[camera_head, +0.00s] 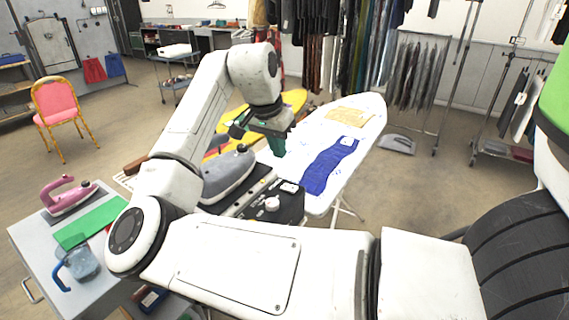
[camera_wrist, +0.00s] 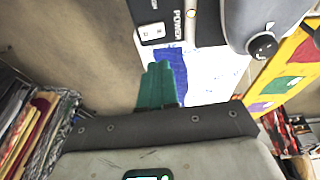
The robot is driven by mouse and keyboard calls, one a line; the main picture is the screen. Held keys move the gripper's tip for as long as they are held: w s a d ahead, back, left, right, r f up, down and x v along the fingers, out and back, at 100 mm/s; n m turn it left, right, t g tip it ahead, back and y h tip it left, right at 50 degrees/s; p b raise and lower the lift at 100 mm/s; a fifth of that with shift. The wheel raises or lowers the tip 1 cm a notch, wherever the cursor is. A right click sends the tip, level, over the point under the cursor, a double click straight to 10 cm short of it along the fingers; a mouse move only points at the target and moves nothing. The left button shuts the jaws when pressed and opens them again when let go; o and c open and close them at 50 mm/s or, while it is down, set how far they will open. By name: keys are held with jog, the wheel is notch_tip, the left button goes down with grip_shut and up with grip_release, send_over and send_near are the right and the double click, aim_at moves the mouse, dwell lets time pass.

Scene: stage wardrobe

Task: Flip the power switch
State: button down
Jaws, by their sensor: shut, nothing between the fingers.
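The power switch (camera_wrist: 152,32) is a small pale plate with dark marks, at the top of the wrist view beside the "POWER" lettering. It sits on the dark steam iron station (camera_head: 285,207), where a small pale plate shows near a white knob (camera_head: 272,203) in the head view. Its on or off position is too small to tell. My gripper (camera_head: 277,148) has green fingers, pressed together and empty, above and behind the station. In the wrist view my gripper (camera_wrist: 159,68) points towards the switch, apart from it in the picture.
A grey iron (camera_head: 228,176) rests on the station. The white ironing board (camera_head: 310,160) with blue cloth (camera_head: 330,165) stands behind. A drawer cabinet (camera_head: 40,240) at left bears a pink iron (camera_head: 68,195) and green cloth (camera_head: 92,222). Clothes racks stand at the back right.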

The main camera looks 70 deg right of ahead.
jog(key=shift+w+v, duration=0.2)
jog(key=shift+v, duration=0.8)
jog(key=shift+w+v, duration=0.2)
jog(key=shift+v, duration=0.8)
